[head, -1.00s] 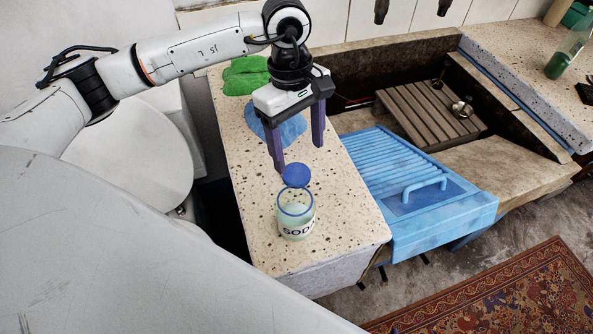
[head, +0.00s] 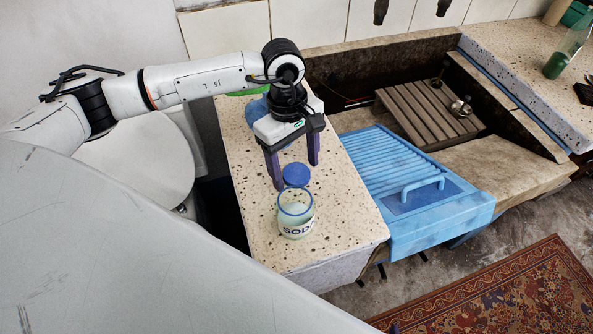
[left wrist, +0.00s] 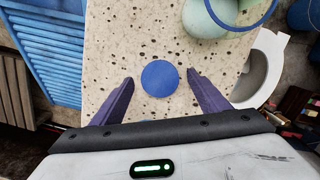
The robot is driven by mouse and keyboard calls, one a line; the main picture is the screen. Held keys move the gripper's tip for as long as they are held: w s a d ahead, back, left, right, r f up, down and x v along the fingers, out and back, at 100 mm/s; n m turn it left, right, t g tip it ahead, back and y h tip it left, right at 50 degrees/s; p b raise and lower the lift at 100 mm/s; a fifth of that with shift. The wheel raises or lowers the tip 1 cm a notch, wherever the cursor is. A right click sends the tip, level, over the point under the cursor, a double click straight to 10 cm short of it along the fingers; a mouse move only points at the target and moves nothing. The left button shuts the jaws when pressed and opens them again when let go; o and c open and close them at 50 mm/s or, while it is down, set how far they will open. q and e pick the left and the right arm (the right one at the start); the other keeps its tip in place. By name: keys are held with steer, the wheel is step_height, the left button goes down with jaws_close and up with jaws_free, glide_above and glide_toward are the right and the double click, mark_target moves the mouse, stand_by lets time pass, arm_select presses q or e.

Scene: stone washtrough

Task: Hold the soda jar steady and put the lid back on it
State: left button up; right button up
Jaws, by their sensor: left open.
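The soda jar (head: 296,214) is clear with a blue rim, pale contents and a "SODA" label. It stands upright and uncovered on the speckled counter. In the left wrist view the jar (left wrist: 212,17) is cut off at the top edge. The round blue lid (head: 296,174) lies just behind the jar; it also shows in the left wrist view (left wrist: 160,78), between the fingers. My left gripper (head: 296,176) is open, its purple fingers pointing down around the lid with gaps on both sides. Nothing is held. My right gripper is not in view.
The speckled counter (head: 330,215) has free room around the jar. A blue washboard-like drainer (head: 400,170) with a handle adjoins it on the right. A blue cloth (head: 257,108) and a green cloth lie behind the gripper. A stone trough holds a wooden rack (head: 425,115).

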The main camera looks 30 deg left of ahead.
mark_target(295, 172)
arm_select(q)
steer(key=c, duration=1.1)
step_height(295, 172, up, 10)
steer(key=b, duration=0.1)
